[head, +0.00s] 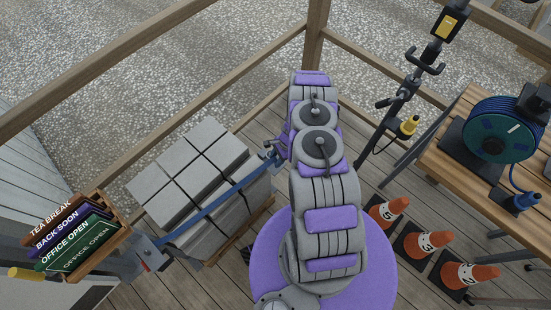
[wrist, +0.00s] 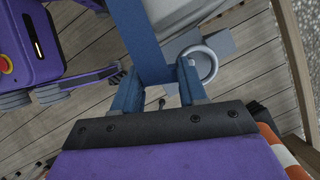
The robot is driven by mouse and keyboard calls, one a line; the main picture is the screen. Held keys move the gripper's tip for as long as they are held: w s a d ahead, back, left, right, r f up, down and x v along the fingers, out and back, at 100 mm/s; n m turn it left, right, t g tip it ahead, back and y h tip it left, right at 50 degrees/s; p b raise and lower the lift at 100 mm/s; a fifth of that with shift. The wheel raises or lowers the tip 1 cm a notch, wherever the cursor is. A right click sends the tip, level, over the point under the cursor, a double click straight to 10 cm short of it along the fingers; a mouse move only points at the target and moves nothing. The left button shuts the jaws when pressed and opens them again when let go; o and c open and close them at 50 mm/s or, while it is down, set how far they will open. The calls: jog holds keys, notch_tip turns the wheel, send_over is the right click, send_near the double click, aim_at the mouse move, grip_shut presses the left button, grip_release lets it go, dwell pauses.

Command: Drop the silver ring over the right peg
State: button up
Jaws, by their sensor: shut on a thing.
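My gripper (wrist: 157,80) has its two blue fingers closed on a blue strap (wrist: 138,25) that fills the gap between them. In the head view the strap (head: 205,208) runs taut from a grey post (head: 147,258) at the left to my gripper (head: 273,155). A pale silver ring (wrist: 214,66) shows just beyond the right finger in the wrist view. I cannot tell whether it is joined to the strap end. A small dark knob (wrist: 162,102) shows between the fingers; I cannot tell what it belongs to. No peg can be made out clearly.
A stack of grey slabs (head: 185,165) lies under the strap. A sign rack (head: 105,250) is at the left. Several orange cones (head: 428,242) stand at the right beside a wooden bench (head: 450,165) with a cable reel (head: 500,130). Wooden railings (head: 170,60) bound the deck.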

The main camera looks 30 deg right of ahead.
jog(key=shift+d+f+b, duration=0.15)
jog(key=shift+f, duration=0.4)
jog(key=shift+d+f+b, duration=0.15)
jog(key=shift+f, duration=0.35)
jog(key=shift+b+x, duration=0.4)
jog(key=shift+x, duration=0.75)
jog(key=shift+d+f+b, duration=0.15)
jog(key=shift+f+b, duration=0.05)
jog(key=shift+f, duration=0.3)
jog(key=shift+d+f+b, duration=0.15)
jog(key=shift+d+f, duration=0.05)
jog(key=shift+f, duration=0.35)
jog(key=shift+a, duration=0.1)
jog(key=o, duration=0.8)
jog(key=shift+a, duration=0.1)
jog(key=shift+c, duration=0.2)
jog(key=o, duration=0.4)
jog(key=shift+w+r, duration=0.1)
